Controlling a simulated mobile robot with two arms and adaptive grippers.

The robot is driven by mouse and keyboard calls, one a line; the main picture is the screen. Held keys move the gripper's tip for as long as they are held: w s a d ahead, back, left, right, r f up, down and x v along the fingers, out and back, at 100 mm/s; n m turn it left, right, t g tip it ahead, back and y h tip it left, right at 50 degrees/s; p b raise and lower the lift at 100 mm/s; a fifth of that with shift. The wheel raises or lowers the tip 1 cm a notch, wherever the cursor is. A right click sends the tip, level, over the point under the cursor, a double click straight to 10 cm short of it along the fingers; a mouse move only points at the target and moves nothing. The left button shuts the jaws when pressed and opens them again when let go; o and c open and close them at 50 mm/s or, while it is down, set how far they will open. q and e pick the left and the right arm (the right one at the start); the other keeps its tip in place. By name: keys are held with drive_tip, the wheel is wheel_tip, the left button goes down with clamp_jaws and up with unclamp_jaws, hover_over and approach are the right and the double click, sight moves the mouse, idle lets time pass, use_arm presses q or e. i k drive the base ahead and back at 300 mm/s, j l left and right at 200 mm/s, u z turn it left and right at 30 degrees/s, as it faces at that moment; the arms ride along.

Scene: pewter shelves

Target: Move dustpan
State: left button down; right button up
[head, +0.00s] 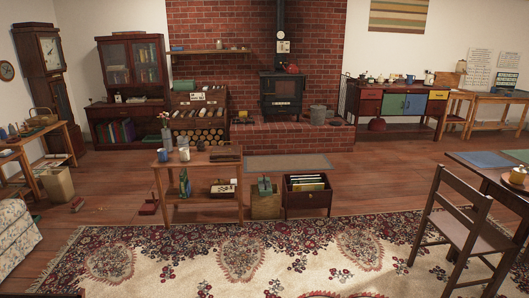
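No dustpan can be made out with certainty at this distance. A small dark red object (148,207) with a thin upright part lies on the wood floor left of the low wooden table. Another small reddish object (76,204) lies on the floor further left, near a cardboard-coloured box. A rounded red object (377,124) sits on the floor under the colourful sideboard at the back right. Any of these may be the dustpan; I cannot tell which. Neither of my grippers is in the head view.
The low wooden table (199,165) stands mid-room, with a crate of files (307,199) to its right. A patterned rug (300,250) covers the front floor. A wooden chair (468,230) and table stand at right, a sofa (14,235) at left. The floor right of centre is clear.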

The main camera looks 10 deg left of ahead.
sight(150, 206)
drive_tip(key=i+j+u, duration=0.15)
drive_tip(key=i+u, duration=0.2)
drive_tip(key=i, duration=0.65)
drive_tip(key=i+l+u, duration=0.1)
drive_tip(key=i+u, duration=0.25)
drive_tip(key=i, duration=0.65)
drive_tip(key=i+j+u, duration=0.2)
drive_tip(key=i+u, duration=0.2)
drive_tip(key=i, duration=0.15)
drive_tip(key=i+u, duration=0.4)
drive_tip(key=i+l+u, duration=0.1)
drive_tip(key=i+u, duration=0.3)
drive_tip(key=i, duration=0.25)
drive_tip(key=i+l+u, duration=0.4)
drive_tip(key=i, duration=0.15)
drive_tip(key=i+j+u, duration=0.25)
drive_tip(key=i+u, duration=0.2)
drive_tip(key=i, duration=0.45)
drive_tip(key=i+l+u, duration=0.1)
drive_tip(key=i+u, duration=0.3)
drive_tip(key=i, duration=0.45)
